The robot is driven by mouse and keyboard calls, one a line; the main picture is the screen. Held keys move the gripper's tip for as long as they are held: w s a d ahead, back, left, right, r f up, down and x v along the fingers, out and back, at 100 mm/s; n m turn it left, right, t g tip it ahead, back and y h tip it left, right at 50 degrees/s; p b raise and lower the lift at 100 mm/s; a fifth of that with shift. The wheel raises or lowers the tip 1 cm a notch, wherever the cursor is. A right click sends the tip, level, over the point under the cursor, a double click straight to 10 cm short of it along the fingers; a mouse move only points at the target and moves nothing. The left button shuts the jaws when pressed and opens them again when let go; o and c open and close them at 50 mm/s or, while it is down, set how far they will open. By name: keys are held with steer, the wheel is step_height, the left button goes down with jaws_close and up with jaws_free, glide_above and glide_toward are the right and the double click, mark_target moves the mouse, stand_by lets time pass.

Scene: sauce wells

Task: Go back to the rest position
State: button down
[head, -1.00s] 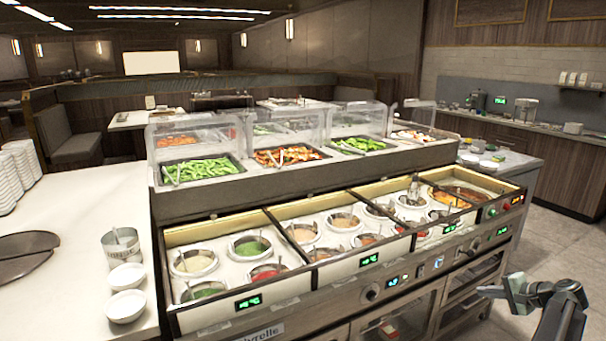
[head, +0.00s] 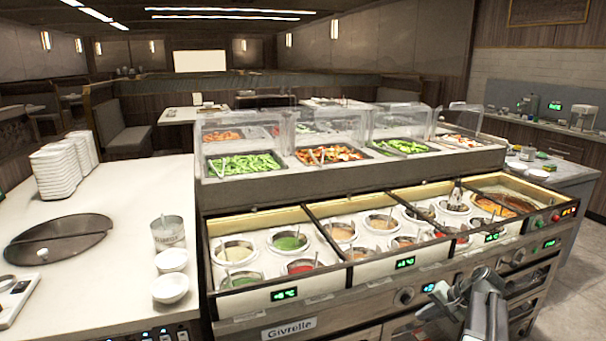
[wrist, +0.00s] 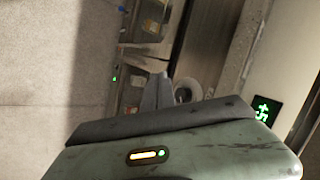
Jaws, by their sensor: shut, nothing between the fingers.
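My gripper (head: 440,291) is at the lower right of the head view, in front of the counter's control panel and apart from the sauce wells. In the wrist view its fingers (wrist: 158,92) are together with nothing between them. The sauce wells (head: 345,262) sit in the lit counter, with several round pots of white, green, red and orange sauces. Handles stick up from several pots.
A glass-covered salad bar (head: 350,174) stands behind the wells. On the left worktop (head: 110,235) are stacked white dishes (head: 62,170), a round dark lid (head: 58,240), a metal can (head: 167,233) and white bowls (head: 171,287). Grey floor (head: 575,300) is open at right.

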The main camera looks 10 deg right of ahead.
steer(key=s+a+f+n+g+h, duration=0.1)
steer(key=s+a+n+g, duration=0.15)
steer(key=a, duration=0.95)
steer(key=s+a+f+n+g+h, duration=0.15)
steer(key=a+n, duration=0.25)
steer(key=a, duration=0.8)
steer(key=s+a+f+n+g+h, duration=0.15)
steer(key=a+n, duration=0.25)
steer(key=a, duration=0.8)
step_height(320, 180, up, 15)
steer(key=p, duration=1.5)
steer(key=shift+w+d+m, duration=0.2)
steer(key=shift+d+m, duration=0.05)
steer(key=shift+m, duration=0.1)
steer(key=shift+r, duration=0.1)
